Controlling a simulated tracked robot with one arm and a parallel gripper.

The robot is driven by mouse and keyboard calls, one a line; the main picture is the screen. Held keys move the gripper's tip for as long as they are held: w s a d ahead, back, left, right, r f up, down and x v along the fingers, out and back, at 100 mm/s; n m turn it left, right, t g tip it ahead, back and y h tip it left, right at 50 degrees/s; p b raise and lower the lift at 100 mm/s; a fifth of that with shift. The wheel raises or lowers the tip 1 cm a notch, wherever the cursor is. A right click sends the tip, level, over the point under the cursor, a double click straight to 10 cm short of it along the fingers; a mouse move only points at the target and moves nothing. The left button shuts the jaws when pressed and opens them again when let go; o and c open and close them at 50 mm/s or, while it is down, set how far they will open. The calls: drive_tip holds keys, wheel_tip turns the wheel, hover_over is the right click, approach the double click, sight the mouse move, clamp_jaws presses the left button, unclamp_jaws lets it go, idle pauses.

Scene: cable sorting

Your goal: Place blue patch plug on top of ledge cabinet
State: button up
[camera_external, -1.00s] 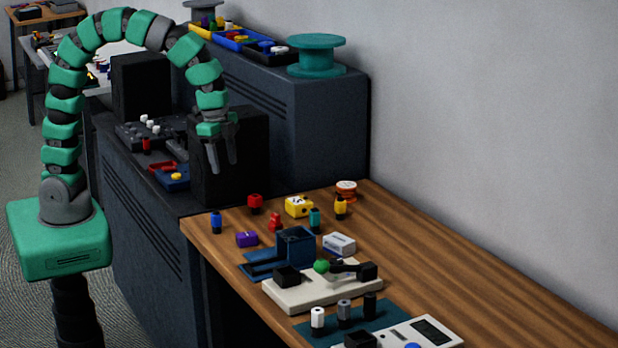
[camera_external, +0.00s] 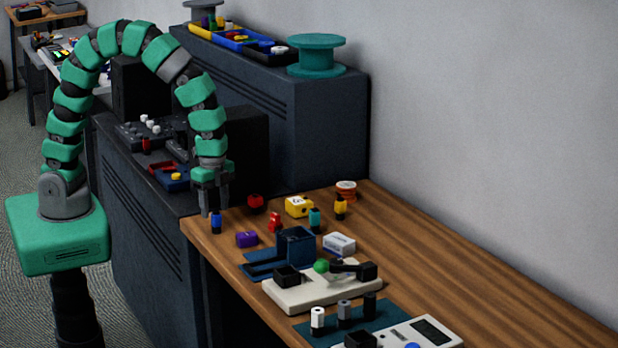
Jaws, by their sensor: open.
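The blue patch plug (camera_external: 216,223) stands upright near the left edge of the wooden table, with a dark lower part. My gripper (camera_external: 214,210) points down right at the plug's top, its fingers open. One finger shows just left of the plug; whether the fingers are around it or behind it I cannot tell. The ledge cabinet (camera_external: 330,130) is the tall dark blue-grey cabinet against the wall. On its top are a teal spool (camera_external: 316,55) and trays.
A purple block (camera_external: 247,239), a red plug (camera_external: 275,223) and a red block (camera_external: 256,203) stand near the blue plug. A blue holder (camera_external: 296,248) is further right. A black box (camera_external: 245,150) stands behind my gripper.

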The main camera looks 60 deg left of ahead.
wheel_tip(320, 180, down, 5)
drive_tip(key=shift+w+r, duration=0.1)
drive_tip(key=shift+w, duration=0.05)
clamp_jaws()
idle(0.4)
drive_tip(key=shift+r, duration=1.75)
drive_tip(key=s+a+r, duration=0.2)
drive_tip(key=s+a, duration=0.7)
drive_tip(key=s, duration=0.4)
drive_tip(key=n, duration=0.6)
approach(216, 211)
drive_tip(key=w+d+r, duration=0.3)
drive_tip(key=w+d, duration=0.5)
drive_tip(key=d, duration=0.3)
drive_tip(key=shift+d+r, duration=0.2)
drive_tip(key=shift+d, duration=0.15)
